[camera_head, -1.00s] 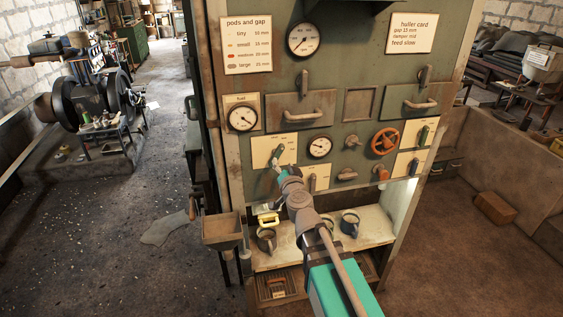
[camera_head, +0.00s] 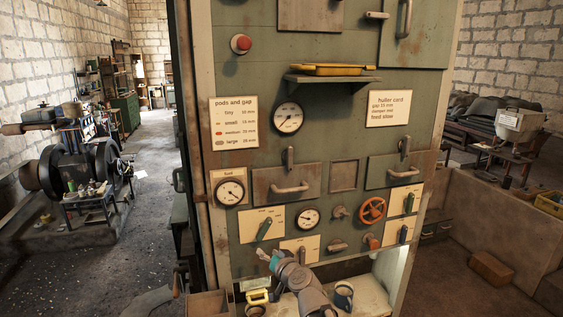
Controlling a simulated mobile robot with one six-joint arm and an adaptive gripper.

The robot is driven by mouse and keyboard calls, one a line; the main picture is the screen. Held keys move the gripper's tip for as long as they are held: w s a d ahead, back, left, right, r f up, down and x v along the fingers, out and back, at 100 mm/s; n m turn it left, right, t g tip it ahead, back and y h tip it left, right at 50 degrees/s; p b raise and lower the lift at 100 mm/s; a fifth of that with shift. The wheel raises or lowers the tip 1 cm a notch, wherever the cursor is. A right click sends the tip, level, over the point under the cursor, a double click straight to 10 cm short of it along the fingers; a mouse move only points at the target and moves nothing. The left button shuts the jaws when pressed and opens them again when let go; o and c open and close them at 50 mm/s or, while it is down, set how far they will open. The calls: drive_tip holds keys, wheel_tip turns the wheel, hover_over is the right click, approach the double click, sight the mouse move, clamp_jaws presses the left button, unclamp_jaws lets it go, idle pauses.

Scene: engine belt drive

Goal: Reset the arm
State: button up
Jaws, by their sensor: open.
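My gripper (camera_head: 264,254) is at the lower front of the green machine cabinet (camera_head: 335,232), with a teal part near its tip and my grey arm links behind it. It is open, and I see nothing held in it. Its tip shows just below a green lever (camera_head: 264,230) on a cream plate. The lever leans, its top to the right. A gap shows between tip and lever in the picture; the depth between them is hard to judge.
The panel has gauges (camera_head: 289,118), drawer handles (camera_head: 291,188), an orange handwheel (camera_head: 372,210) and more levers (camera_head: 408,203). A shelf below holds a yellow-handled item (camera_head: 258,296) and mugs (camera_head: 343,295). An engine (camera_head: 80,165) stands left. Open floor (camera_head: 145,235) lies left of the cabinet.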

drive_tip(key=s+d+f+g+h, duration=0.4)
drive_tip(key=s+d+f+g, duration=0.3)
drive_tip(key=d, duration=0.3)
drive_tip(key=s+d+f+m+g+h, duration=0.1)
drive_tip(key=s+d+f+g+h, duration=0.3)
drive_tip(key=s+d+f+g, duration=0.2)
drive_tip(key=s+d+f, duration=0.2)
drive_tip(key=s+d, duration=0.2)
drive_tip(key=d, duration=0.1)
drive_tip(key=shift+f+g, duration=0.25)
drive_tip(key=shift+g, duration=0.15)
